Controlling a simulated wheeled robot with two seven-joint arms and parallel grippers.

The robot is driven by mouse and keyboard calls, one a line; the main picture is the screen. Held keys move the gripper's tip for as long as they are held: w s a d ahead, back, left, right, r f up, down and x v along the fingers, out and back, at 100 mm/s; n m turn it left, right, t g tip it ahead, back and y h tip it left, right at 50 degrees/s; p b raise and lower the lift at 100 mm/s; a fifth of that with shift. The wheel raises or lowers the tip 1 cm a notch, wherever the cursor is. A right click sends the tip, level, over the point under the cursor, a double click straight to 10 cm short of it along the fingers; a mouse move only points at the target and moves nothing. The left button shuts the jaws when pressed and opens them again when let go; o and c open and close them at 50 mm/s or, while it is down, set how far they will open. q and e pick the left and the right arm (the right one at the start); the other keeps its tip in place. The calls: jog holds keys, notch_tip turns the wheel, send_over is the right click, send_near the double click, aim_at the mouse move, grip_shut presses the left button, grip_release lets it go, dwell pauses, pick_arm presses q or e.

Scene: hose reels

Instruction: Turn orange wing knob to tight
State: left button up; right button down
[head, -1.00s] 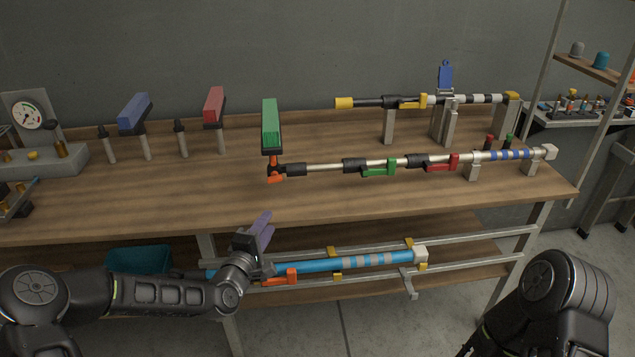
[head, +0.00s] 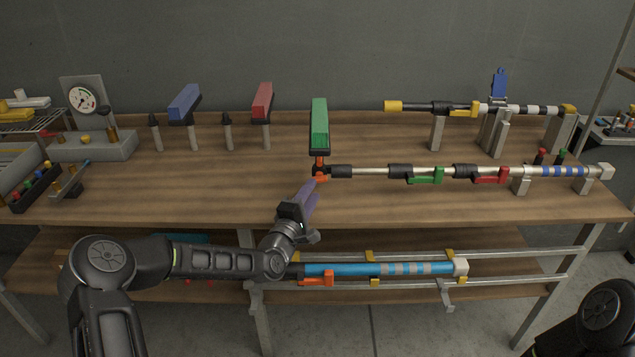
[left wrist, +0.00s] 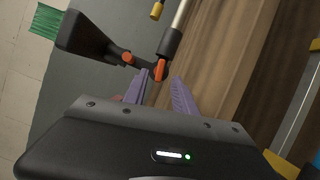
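The orange wing knob (head: 320,178) sits at the left end of a pole, under the block of a green-bristled brush (head: 319,122). In the left wrist view the knob (left wrist: 160,69) shows at the black joint by the brush head, with a smaller orange piece beside it. My left gripper (head: 311,188) has purple fingers and reaches up from the bench's front edge, just below the knob. In the left wrist view its fingers (left wrist: 160,77) are apart, with the knob at or just beyond the gap between their tips. I cannot tell whether they touch it. My right gripper is out of view.
The pole carries a green clamp (head: 425,176) and a red clamp (head: 490,175) on the wooden bench (head: 200,205). Blue (head: 184,104) and red (head: 262,102) brushes stand behind left. A blue pole (head: 380,269) lies on rails below. The bench's front left is mostly clear.

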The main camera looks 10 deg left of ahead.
aim_at(319, 178)
pick_arm(q)
jog(key=shift+w+d+r+p, duration=0.1)
jog(key=shift+w+d+p, duration=0.1)
jog(key=shift+w, duration=1)
jog(key=shift+w+d+p, duration=0.1)
jog(key=shift+w+p, duration=0.05)
jog(key=shift+w, duration=1)
grip_shut()
